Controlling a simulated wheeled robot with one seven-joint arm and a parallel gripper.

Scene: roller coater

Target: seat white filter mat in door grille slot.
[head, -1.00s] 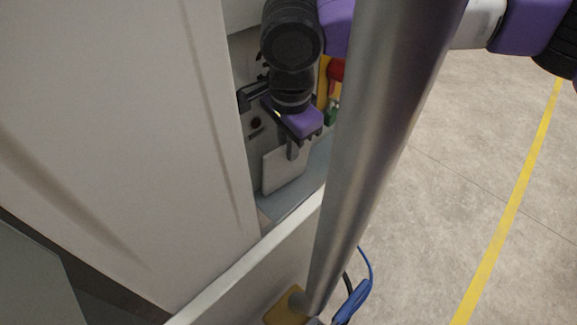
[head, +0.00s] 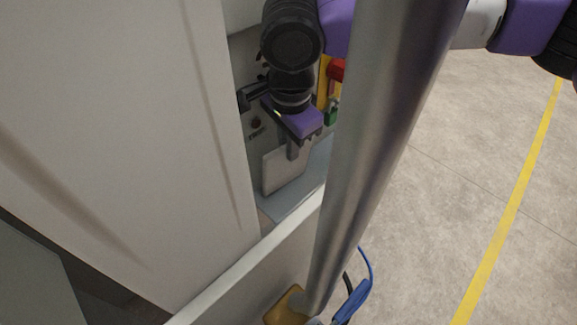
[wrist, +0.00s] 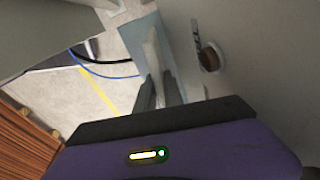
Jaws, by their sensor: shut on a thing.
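The white filter mat (head: 284,174) is a thin, pale square plate held upright below my gripper (head: 292,152), beside a grey panel. My gripper is shut on its upper edge. In the wrist view the mat (wrist: 153,52) shows edge-on between the two dark fingers of my gripper (wrist: 160,92). The mat's lower edge is close above a blue-grey ledge; I cannot tell whether they touch. I cannot make out the grille slot in either view.
The grey panel (head: 243,60) carries a dark round knob (head: 256,122). A large pale door or cover (head: 130,120) fills the left. The blue-grey ledge (head: 300,195) lies below the mat. Red, yellow and green parts (head: 332,110) stand behind. Open floor (head: 480,170) is on the right.

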